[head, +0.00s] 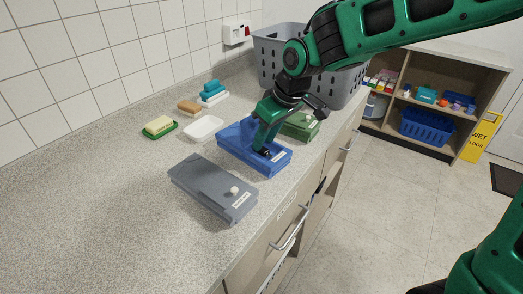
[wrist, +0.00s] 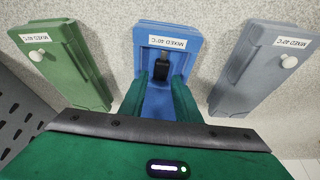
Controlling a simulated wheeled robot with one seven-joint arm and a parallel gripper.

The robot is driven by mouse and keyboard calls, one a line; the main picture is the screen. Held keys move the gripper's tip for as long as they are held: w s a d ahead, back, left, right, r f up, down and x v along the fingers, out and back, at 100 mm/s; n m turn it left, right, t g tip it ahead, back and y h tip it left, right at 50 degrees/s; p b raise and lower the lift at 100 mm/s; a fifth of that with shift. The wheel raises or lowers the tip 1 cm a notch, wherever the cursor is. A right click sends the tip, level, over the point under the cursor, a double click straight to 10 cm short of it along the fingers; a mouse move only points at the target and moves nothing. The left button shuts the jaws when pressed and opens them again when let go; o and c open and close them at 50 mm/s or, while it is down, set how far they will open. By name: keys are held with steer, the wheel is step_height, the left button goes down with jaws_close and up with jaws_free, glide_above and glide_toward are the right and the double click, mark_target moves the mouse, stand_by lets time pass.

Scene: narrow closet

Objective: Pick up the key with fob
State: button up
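No key with fob shows in either view. My gripper (head: 264,152) is pointed down at the lid of the blue box (head: 236,143), near its label. In the wrist view, the dark fingertips (wrist: 162,68) are close together at the labelled end of the blue box (wrist: 157,110). They cover the spot where the neighbouring boxes have a white knob, and they look shut on the blue box's knob, which is hidden. The grey box (head: 205,184) and the green box (head: 300,125) stand on either side, lids on. The insides of all three boxes are hidden.
A white dish (head: 203,129), a green soap dish (head: 160,127), a brown sponge (head: 189,107) and a blue-topped stack (head: 213,92) lie along the wall side. A grey basket (head: 270,55) stands behind the green box. The counter's near left is clear.

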steer(key=shift+x, duration=1.25)
jaws_close()
